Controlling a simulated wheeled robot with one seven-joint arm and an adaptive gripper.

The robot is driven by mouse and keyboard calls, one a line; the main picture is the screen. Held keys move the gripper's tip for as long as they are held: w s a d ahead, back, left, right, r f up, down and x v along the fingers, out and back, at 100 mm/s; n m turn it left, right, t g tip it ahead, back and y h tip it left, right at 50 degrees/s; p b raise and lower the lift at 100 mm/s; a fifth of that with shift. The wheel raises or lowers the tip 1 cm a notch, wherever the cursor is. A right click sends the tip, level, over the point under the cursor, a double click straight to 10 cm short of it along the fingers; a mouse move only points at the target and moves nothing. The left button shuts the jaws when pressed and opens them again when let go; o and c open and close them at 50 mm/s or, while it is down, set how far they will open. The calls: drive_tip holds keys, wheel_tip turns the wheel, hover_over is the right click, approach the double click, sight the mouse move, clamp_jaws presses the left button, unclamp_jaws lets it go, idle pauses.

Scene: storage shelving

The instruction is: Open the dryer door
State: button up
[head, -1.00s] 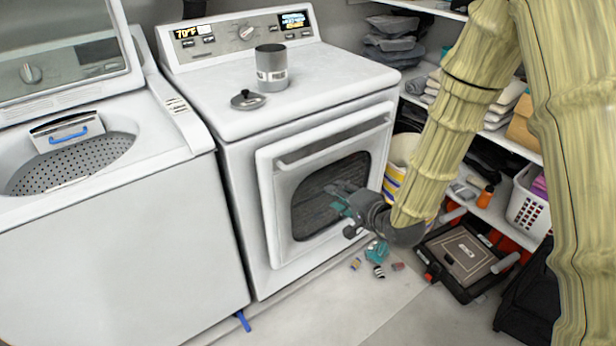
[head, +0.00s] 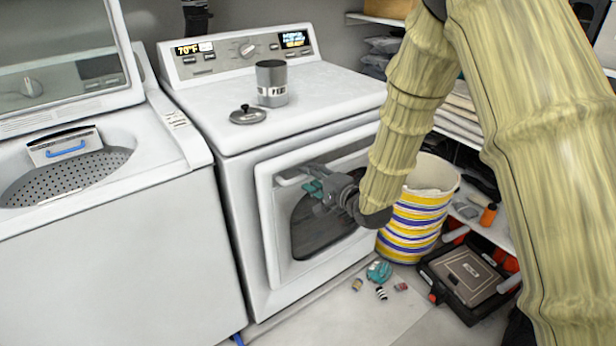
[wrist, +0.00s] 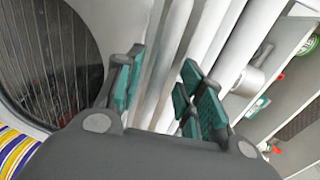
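The white dryer (head: 330,92) stands right of the open washer, its front door (head: 272,240) looking shut. The door has a dark window (head: 312,238) and a long horizontal handle bar (head: 352,155) along its top. My gripper (head: 310,180) is in front of the left part of the handle and covers some of it. In the wrist view, my gripper (wrist: 162,78) has its teal-padded fingers apart, with pale door bars (wrist: 170,50) running beyond and between them. I cannot tell whether a finger touches the handle. The window's ribbed glass (wrist: 45,55) is at left.
A grey canister (head: 271,84) and its lid (head: 248,115) sit on the dryer. A striped basket (head: 415,215) stands close right of the dryer. Small items (head: 380,272) and a black case (head: 466,278) lie on the floor. The floor in front is mostly clear.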

drive_tip(key=shift+x, duration=1.25)
clamp_jaws()
